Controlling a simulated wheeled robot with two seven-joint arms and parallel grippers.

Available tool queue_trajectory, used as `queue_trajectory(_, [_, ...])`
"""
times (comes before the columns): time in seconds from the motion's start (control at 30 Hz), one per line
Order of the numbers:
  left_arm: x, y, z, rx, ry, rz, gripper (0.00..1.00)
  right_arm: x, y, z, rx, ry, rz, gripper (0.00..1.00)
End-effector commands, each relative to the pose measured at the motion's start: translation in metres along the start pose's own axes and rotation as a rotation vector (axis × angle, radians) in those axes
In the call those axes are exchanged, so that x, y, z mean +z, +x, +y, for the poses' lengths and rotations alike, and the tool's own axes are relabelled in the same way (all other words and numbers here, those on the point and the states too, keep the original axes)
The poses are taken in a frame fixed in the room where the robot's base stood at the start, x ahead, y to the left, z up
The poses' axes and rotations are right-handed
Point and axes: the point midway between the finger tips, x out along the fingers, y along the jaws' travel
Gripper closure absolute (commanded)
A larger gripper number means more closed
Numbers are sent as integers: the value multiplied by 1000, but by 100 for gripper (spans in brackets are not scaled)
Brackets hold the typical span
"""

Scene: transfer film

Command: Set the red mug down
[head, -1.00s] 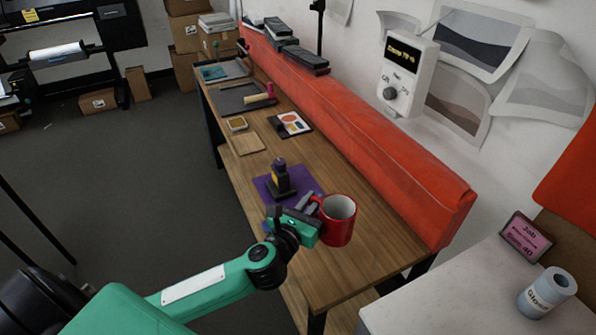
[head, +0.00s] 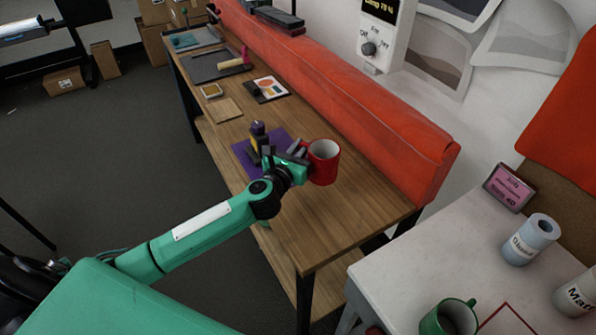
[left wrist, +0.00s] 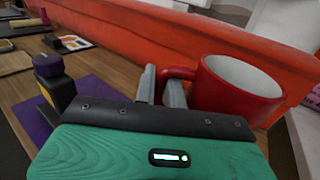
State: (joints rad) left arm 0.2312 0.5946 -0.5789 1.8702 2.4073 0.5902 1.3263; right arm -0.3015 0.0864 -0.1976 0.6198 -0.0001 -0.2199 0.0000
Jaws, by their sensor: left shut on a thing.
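The red mug (head: 323,162) is upright with its open top facing up, and its inside is white. In the left wrist view the mug (left wrist: 238,92) is at the right, its handle pointing left toward my fingers. My left gripper (head: 298,150) is shut on the mug's handle; its grey fingertips (left wrist: 161,88) close around it. The mug is over the near part of the wooden bench (head: 335,215). I cannot tell whether its base touches the wood. My right gripper is not in view.
A dark stamp-like tool (head: 259,140) stands on a purple mat (head: 243,155) just left of the gripper. A long orange-red padded roll (head: 350,105) runs along the bench's back. A white table (head: 420,265) with a green mug (head: 449,318) is at right. Near bench wood is clear.

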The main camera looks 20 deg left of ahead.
Motion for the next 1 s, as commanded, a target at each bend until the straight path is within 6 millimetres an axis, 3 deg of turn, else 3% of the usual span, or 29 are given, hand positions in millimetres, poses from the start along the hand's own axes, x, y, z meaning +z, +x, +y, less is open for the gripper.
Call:
queue_trajectory(0.03, [-16,0,0,2,-2,3,100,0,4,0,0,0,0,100])
queue_trajectory(0.13, [-38,0,0,2,-2,1,100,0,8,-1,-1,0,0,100])
queue_trajectory(0.43, [-68,0,0,1,-2,-1,100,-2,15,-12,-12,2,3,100])
queue_trajectory(0.6, [-94,0,0,2,-1,-1,100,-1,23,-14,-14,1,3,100])
queue_trajectory(1.0, [-102,0,0,0,-2,-2,100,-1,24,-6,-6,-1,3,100])
